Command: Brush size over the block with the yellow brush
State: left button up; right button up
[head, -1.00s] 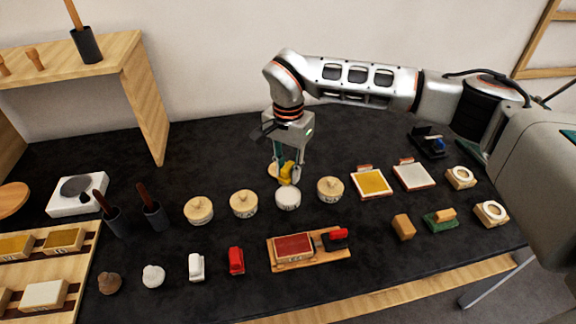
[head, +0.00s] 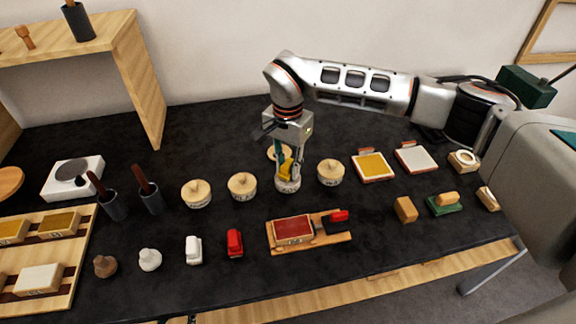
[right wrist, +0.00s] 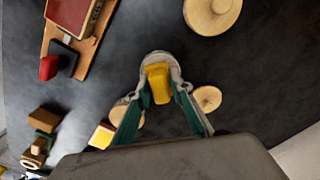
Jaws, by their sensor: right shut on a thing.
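My right gripper (head: 287,163) is shut on the yellow brush (head: 286,169), which points down at the mouth of an open round pot (head: 288,186). In the right wrist view the yellow brush (right wrist: 158,83) stands between the fingers, with the pot's rim (right wrist: 160,56) around its far end. How deep it reaches is hidden. A loose wooden lid (head: 279,152) lies behind the pot. The block (head: 293,229), with a dark red top, sits on a wooden board (head: 337,238) nearer the front, apart from the brush. My left gripper is not in view.
Lidded pots (head: 242,186) stand on both sides of the open pot. A red-handled tool (head: 338,217) lies on the board beside the block. Small white and red items (head: 235,243) stand to the left. Two trays (head: 372,166) lie to the right. Bare black tabletop separates pot and board.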

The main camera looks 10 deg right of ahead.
aim_at(288, 162)
dwell(0.5)
jog(key=shift+f, duration=0.5)
dwell(0.3)
jog(key=shift+f, duration=0.1)
dwell(1.2)
jog(key=shift+r+p, duration=0.9)
jog(key=shift+r, duration=1)
jog(key=shift+r+p, duration=0.5)
jog(key=shift+r, duration=1.2)
